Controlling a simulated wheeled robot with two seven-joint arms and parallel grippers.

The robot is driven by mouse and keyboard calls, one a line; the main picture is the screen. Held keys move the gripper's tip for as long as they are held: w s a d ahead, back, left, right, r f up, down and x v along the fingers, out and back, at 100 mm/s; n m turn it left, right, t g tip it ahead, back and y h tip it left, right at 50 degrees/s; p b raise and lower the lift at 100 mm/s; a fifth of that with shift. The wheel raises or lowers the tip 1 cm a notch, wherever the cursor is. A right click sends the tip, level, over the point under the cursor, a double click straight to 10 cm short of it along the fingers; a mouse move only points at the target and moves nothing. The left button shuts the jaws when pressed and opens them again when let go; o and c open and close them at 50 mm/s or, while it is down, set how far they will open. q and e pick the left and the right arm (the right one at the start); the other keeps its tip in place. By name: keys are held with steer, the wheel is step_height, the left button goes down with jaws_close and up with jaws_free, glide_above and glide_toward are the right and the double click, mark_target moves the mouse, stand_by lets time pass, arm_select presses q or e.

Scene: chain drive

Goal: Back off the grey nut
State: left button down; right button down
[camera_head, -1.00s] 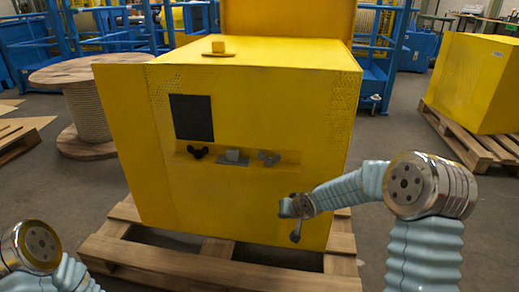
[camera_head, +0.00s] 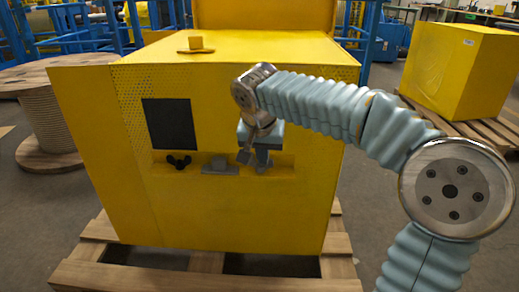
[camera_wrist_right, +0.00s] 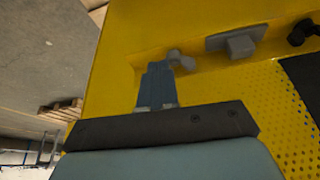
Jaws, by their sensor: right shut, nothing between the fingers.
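The grey nut (camera_wrist_right: 183,60) is a small lobed knob on the yellow machine's front. It shows in the right wrist view just beyond the fingertips of my right gripper (camera_wrist_right: 158,66). In the head view the right gripper (camera_head: 250,153) hangs in front of the panel, at the nut's place, and mostly covers it. The right fingers are shut and empty. I cannot tell whether they touch the nut. A black nut (camera_head: 179,162) sits further left, with a grey block on a plate (camera_head: 220,165) between the two. My left gripper is not in view.
The yellow machine (camera_head: 200,215) stands on a wooden pallet (camera_head: 130,278). A dark square panel (camera_head: 170,124) is above the black nut. A cable drum (camera_head: 47,125) stands at the left, another yellow box (camera_head: 458,75) at the right.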

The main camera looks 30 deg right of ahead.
mark_target(269, 163)
steer(key=w+d+f, duration=0.3)
steer(key=w+f, duration=0.1)
steer(key=f, duration=0.1)
steer(key=shift+w+d, duration=0.35)
steer(key=shift+d, duration=0.05)
steer(key=shift+w+d+r+p, duration=0.1)
steer(key=shift+w+d+p, duration=0.25)
steer(key=shift+d, duration=0.1)
steer(key=shift+s+f, duration=0.1)
steer(key=shift+f, duration=0.1)
